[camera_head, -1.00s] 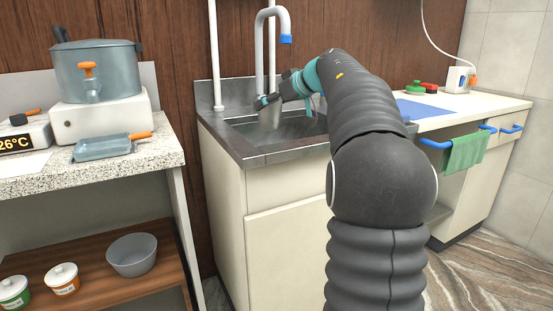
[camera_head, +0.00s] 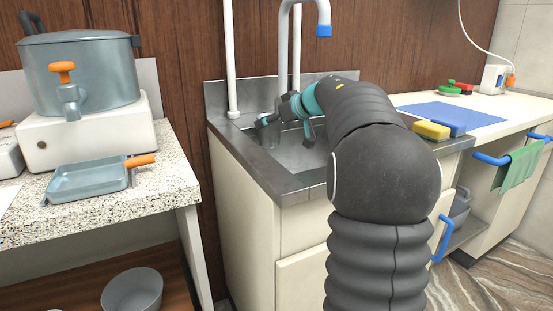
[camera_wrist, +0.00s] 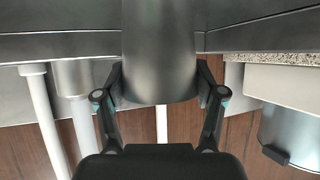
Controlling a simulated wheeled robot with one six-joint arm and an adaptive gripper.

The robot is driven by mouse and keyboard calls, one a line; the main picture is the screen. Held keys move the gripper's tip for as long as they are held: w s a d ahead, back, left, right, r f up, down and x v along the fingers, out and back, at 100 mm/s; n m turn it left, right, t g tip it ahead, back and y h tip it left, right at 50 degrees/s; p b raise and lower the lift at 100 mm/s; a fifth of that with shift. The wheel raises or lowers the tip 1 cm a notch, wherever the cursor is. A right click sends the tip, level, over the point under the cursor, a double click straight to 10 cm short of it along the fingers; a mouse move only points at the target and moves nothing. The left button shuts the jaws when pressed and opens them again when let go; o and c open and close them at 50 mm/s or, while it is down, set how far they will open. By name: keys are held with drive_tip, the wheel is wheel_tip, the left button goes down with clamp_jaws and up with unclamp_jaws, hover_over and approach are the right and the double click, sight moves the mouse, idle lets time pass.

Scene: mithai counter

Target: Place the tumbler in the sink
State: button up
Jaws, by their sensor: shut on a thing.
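The tumbler (camera_wrist: 160,50) is a plain grey metal cup. In the wrist view it stands between my two fingers, which press on its sides. In the head view my gripper (camera_head: 270,120) is over the left part of the steel sink (camera_head: 262,170), below and beside the tap. The tumbler is only a small grey patch there, mostly hidden by the fingers. I cannot tell whether its base touches the basin floor. My gripper also shows in the wrist view (camera_wrist: 160,85), shut on the tumbler. My arm hides the right part of the sink.
The tap (camera_head: 323,30) with a blue tip rises behind the sink. A white pipe (camera_head: 230,60) stands at the sink's back left. A yellow sponge (camera_head: 432,131) and blue mat (camera_head: 455,113) lie on the right counter. A pot (camera_head: 85,70) and tray (camera_head: 90,180) are left.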

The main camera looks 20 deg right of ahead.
wheel_tip(320, 180, down, 11)
drive_tip(key=b, duration=0.3)
drive_tip(key=o, duration=1.2)
drive_tip(key=shift+r, duration=0.1)
drive_tip(key=shift+s+r, duration=0.1)
drive_tip(key=p+v, duration=0.1)
drive_tip(key=v, duration=1.1)
drive_tip(key=shift+p, duration=0.35)
